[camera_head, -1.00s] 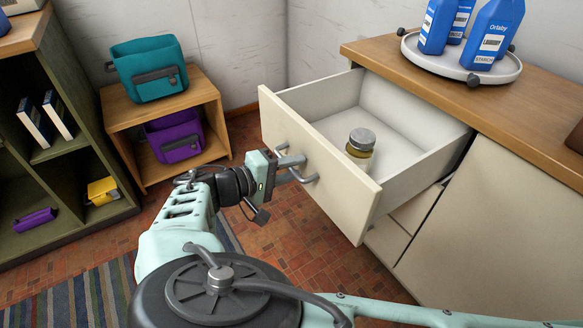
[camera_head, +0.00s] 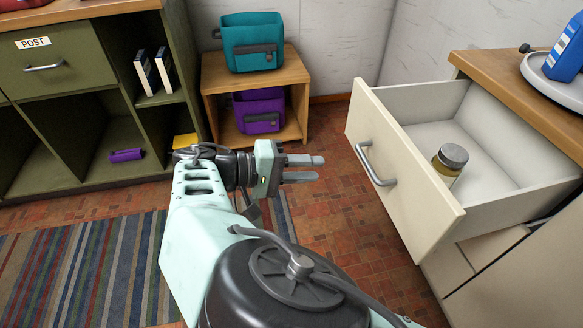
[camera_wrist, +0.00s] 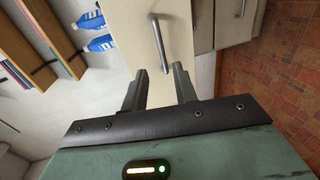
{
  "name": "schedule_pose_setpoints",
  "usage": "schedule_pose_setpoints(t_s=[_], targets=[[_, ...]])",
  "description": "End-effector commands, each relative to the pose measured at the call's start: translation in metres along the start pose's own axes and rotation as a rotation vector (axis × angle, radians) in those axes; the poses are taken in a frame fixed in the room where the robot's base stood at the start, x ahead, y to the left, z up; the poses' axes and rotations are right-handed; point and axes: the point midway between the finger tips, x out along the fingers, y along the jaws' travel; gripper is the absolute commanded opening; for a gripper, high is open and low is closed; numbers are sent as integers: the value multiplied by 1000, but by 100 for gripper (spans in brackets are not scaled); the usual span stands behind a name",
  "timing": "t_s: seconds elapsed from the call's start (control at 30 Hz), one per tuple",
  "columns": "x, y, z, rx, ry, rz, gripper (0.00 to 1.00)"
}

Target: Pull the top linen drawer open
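The top drawer (camera_head: 408,192) of the cream cabinet at the right stands pulled well out, with its white inside showing. Its grey bar handle (camera_head: 375,165) is on the front panel. A jar with a grey lid (camera_head: 450,163) stands inside the drawer. My gripper (camera_head: 322,168) is to the left of the handle, clear of it, with nothing between its fingers. In the wrist view the two fingers (camera_wrist: 160,87) are apart, and the handle (camera_wrist: 160,43) lies beyond their tips.
An olive shelf unit (camera_head: 85,100) with a POST drawer stands at the left. A wooden stand (camera_head: 305,80) holds a teal bin (camera_head: 253,42) and a purple bin (camera_head: 262,112). A blue bottle (camera_head: 567,50) is on the counter's round tray. A striped rug (camera_head: 80,265) and open floor lie below.

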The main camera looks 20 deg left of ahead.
Motion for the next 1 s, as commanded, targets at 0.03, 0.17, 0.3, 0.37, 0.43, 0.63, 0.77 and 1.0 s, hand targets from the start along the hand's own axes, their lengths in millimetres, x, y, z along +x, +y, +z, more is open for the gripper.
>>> schedule_pose_setpoints(t_s=[0.03,0.17,0.3,0.37,0.43,0.63,0.77,1.0], targets=[[-8,-1,-1,0,2,-2,28],[-22,-1,-1,0,1,0,28],[-29,0,0,-1,-1,0,28],[-30,0,0,-1,-1,1,28],[-31,0,0,-1,-2,1,28],[-31,0,0,-1,-1,1,28],[-31,0,0,-1,-1,1,28],[-31,0,0,-1,0,0,28]])
